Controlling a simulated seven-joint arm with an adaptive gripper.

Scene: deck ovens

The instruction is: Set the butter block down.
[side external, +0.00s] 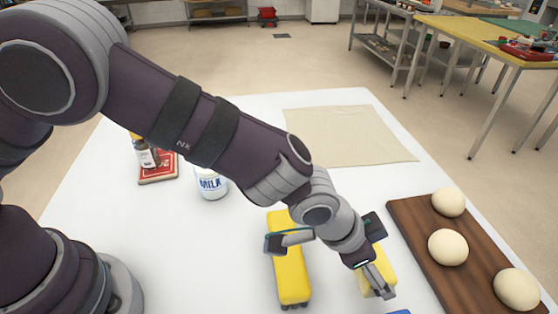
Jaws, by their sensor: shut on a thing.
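The butter block (386,266) is pale yellow and sits between the fingers of my gripper (376,285), low over the white table at the lower right. My gripper points down and is shut on the block. The fingers and wrist hide part of the block. I cannot tell whether its underside touches the table.
A long bright yellow object (289,265) lies just left of my gripper. A brown board (412,225) with dough balls (448,247) is close on the right. A milk container (211,184), a red item (158,170) with a small bottle, and a beige cloth (345,135) lie farther back.

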